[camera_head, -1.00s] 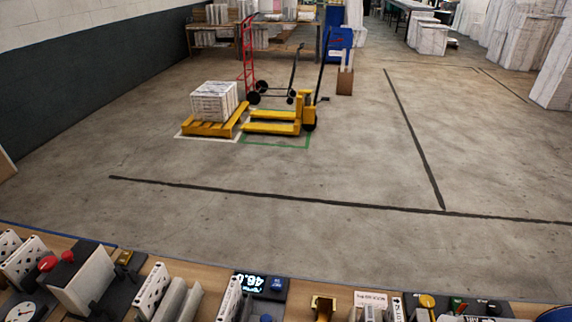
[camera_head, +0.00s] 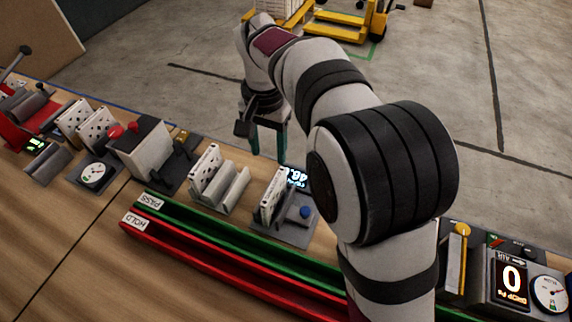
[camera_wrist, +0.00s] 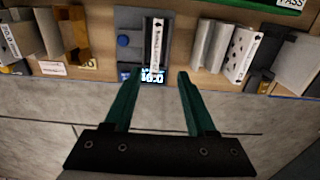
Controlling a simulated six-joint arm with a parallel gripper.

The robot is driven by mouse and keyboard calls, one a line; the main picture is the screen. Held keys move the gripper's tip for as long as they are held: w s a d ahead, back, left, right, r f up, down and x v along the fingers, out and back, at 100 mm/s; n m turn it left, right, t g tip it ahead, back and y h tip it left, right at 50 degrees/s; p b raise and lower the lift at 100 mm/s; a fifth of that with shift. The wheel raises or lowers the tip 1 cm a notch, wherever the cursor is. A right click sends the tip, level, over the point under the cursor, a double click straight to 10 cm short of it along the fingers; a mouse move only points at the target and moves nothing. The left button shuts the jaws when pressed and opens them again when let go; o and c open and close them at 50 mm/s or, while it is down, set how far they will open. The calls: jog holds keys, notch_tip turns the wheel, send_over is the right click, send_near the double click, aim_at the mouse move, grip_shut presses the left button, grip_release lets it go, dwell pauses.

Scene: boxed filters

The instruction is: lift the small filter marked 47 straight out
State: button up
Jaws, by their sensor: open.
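My gripper (camera_head: 268,154) hangs fingers down behind the bench's far edge, open and empty. In the wrist view its two green fingers (camera_wrist: 157,77) are apart, and nothing is between them. Just beyond the fingertips, roughly in line with the gap, a thin white filter (camera_wrist: 156,40) stands on edge in a dark device with a lit display (camera_wrist: 152,76). The same filter (camera_head: 270,196) shows in the head view. Another white filter (camera_wrist: 243,52) stands to the right in the wrist view. I cannot read a 47 on any of them.
Green (camera_head: 232,231) and red (camera_head: 215,262) rails labelled PASS and HOLD run along the bench's near side. My arm covers part of the bench.

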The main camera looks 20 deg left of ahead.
aim_at(274, 185)
jog(key=f, duration=1.4)
jog(key=shift+s+d, duration=0.1)
jog(key=shift+d, duration=0.3)
grip_shut()
